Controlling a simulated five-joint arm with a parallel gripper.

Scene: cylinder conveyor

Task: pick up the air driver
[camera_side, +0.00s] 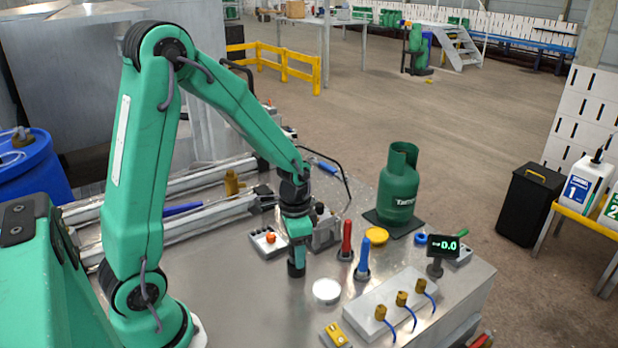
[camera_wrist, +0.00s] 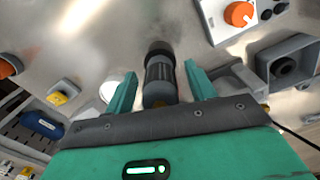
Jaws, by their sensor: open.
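My gripper (camera_side: 299,240) points down over the metal bench, and its two teal fingers stand apart in the wrist view (camera_wrist: 162,88). Between them is a dark grey and black cylinder (camera_wrist: 159,76), which I take to be the air driver. In the side view a black cylindrical piece (camera_side: 296,268) shows just below the fingers, close to the bench top. I cannot tell whether the fingers touch it. Its upper part is hidden by my gripper.
A box with an orange knob (camera_side: 270,241) and a grey block (camera_side: 326,234) are close by. A white disc (camera_side: 326,290), a red-handled tool (camera_side: 347,240) and a blue-handled tool (camera_side: 362,260) stand to the right. A green gas cylinder (camera_side: 398,190) stands behind them.

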